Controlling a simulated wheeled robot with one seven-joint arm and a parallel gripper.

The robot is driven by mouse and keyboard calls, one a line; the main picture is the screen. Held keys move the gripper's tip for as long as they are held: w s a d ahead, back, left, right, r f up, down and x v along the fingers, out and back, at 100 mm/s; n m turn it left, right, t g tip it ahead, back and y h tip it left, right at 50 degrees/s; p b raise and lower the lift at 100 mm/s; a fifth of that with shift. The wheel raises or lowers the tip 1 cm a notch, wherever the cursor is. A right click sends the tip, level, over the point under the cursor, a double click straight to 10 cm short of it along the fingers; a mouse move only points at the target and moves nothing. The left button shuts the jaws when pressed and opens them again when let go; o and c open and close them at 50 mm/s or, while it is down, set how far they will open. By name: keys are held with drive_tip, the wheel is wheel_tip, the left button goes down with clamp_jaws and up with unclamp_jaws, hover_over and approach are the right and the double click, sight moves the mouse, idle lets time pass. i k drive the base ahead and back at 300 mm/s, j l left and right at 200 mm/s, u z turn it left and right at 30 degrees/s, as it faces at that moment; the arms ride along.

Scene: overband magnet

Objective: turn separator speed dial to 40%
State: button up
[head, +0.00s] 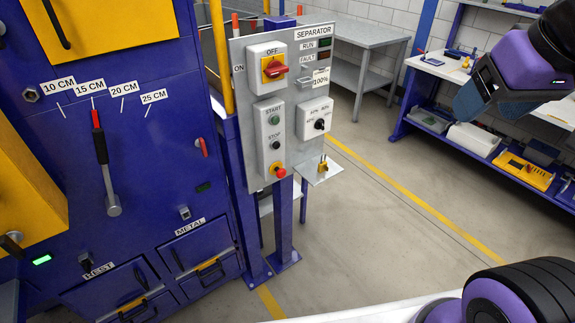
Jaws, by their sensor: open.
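The separator control panel (293,95) is a grey board on a blue post, headed "SEPARATOR". A black dial knob (319,124) sits on a white box (314,118) at its right side, with small percent labels above it that are too small to read surely. I cannot tell which mark the knob points to. A "100%" label (321,77) is above that box. My gripper (468,103) is open and empty at the upper right, well to the right of the panel and apart from it.
The panel also carries a red rotary switch (275,68), a green start button (274,119), a black stop button (275,144) and a red mushroom button (279,172). A small shelf (320,169) juts out below the dial. The blue machine (140,170) stands left. Floor right of the panel is clear.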

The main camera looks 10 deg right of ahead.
sight(319, 124)
drive_tip(key=i+l+u, duration=0.35)
drive_tip(key=i+l, duration=0.15)
drive_tip(key=l, duration=0.15)
drive_tip(key=i+l+u, duration=0.2)
drive_tip(key=l, duration=0.15)
drive_tip(key=i+l+u, duration=0.2)
drive_tip(key=l, duration=0.2)
drive_tip(key=i+l+u, duration=0.2)
drive_tip(key=l, duration=0.25)
drive_tip(key=k+z, duration=0.35)
drive_tip(key=k+l+z, duration=0.1)
drive_tip(key=z, duration=0.25)
drive_tip(key=k+l+z, duration=0.15)
drive_tip(key=k+z, duration=0.2)
